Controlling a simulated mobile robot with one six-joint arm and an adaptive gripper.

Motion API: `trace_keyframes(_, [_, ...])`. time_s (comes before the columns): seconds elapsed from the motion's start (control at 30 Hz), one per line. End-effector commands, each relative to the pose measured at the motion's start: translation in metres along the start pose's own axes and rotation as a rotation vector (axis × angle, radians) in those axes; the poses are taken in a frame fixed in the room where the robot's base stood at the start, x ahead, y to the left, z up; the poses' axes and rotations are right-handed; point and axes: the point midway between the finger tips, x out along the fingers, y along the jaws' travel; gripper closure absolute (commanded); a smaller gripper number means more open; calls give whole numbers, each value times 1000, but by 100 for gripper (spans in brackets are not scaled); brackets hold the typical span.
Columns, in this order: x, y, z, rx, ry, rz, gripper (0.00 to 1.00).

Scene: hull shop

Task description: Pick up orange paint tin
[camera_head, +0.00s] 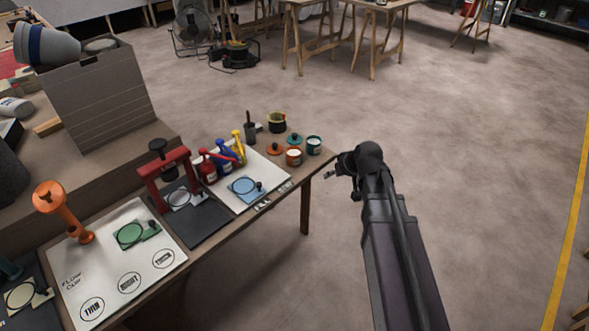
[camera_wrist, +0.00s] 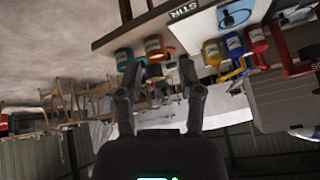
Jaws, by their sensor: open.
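The orange paint tin (camera_head: 293,158) stands upright and open near the right end of the bench, with pale contents showing. In the wrist view, which is upside down, the orange tin (camera_wrist: 160,46) appears beyond the fingertips. My gripper (camera_head: 335,173) is off the bench's right end, to the right of the tin and apart from it. In the wrist view my gripper (camera_wrist: 160,70) has its fingers spread with nothing held between them.
A teal tin (camera_head: 314,146) stands close to the orange one, on its right. An orange lid (camera_head: 275,149), a teal lid (camera_head: 295,138) and a dark pot (camera_head: 277,122) are nearby. Coloured bottles (camera_head: 223,157) stand farther left. The floor right of the bench is clear.

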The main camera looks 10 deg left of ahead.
Motion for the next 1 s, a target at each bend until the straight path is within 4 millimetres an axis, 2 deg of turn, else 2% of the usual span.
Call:
trace_keyframes(0.03, [23,2,-2,-21,35,-10,52])
trace_keyframes(0.1, [38,1,-11,-52,86,-23,52])
trace_keyframes(0.6, [135,0,-68,-210,437,-37,52])
trace_keyframes(0.8, [156,1,-83,-239,529,-18,52])
trace_keyframes(1.0, [162,1,-90,-249,567,-7,52])
